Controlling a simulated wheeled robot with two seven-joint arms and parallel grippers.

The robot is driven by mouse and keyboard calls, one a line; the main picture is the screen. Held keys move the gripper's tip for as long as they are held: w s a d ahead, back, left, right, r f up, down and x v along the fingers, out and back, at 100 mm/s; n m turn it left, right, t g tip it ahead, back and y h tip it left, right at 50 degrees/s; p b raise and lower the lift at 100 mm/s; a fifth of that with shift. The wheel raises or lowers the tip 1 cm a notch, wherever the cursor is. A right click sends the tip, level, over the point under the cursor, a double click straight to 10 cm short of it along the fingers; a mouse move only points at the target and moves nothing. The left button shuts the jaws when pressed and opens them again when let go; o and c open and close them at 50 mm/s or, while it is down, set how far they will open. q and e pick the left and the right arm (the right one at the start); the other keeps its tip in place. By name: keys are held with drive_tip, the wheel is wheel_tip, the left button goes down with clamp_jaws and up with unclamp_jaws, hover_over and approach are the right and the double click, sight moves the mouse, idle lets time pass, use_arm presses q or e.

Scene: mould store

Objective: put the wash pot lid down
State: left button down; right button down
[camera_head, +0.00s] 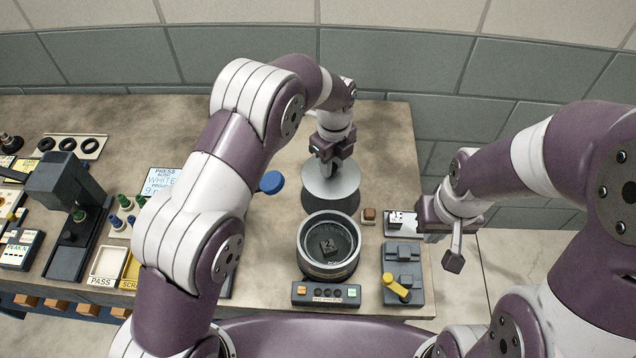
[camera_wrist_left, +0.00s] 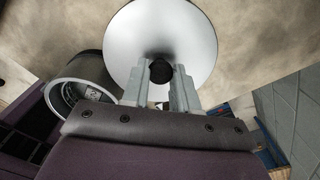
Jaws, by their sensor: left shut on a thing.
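The wash pot lid (camera_head: 344,188) is a pale metal disc held by its dark knob (camera_wrist_left: 161,71). My left gripper (camera_head: 326,166) is shut on that knob; in the left wrist view the fingers (camera_wrist_left: 160,88) stand on either side of it. The lid looks level, behind the open wash pot (camera_head: 304,252). A dark round shape (camera_head: 331,206) shows under the lid; I cannot tell whether it is a stand or shadow, or whether the lid touches it. The pot, also in the left wrist view (camera_wrist_left: 66,82), holds a dark block. My right gripper (camera_head: 447,238) is right of the pot; its opening is unclear.
A button panel (camera_head: 326,294) stands in front of the pot. A grey fixture with a yellow handle (camera_head: 396,287) and a small brown block (camera_head: 368,215) are to its right. A blue round knob (camera_head: 271,182) is left of the lid. The table's back right is clear.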

sight(332, 183)
use_arm(q)
wheel_tip(332, 183, down, 8)
drive_tip(key=shift+f+p, duration=0.2)
drive_tip(key=shift+p, duration=0.85)
drive_tip(key=shift+s+d+r, duration=0.1)
drive_tip(key=c, duration=0.9)
unclamp_jaws()
drive_tip(key=shift+f, duration=0.2)
drive_tip(key=shift+o, duration=0.2)
drive_tip(key=shift+r, duration=0.35)
wheel_tip(332, 183, up, 11)
drive_tip(key=b, duration=0.3)
drive_tip(key=shift+b, duration=0.4)
drive_tip(key=shift+r, duration=0.35)
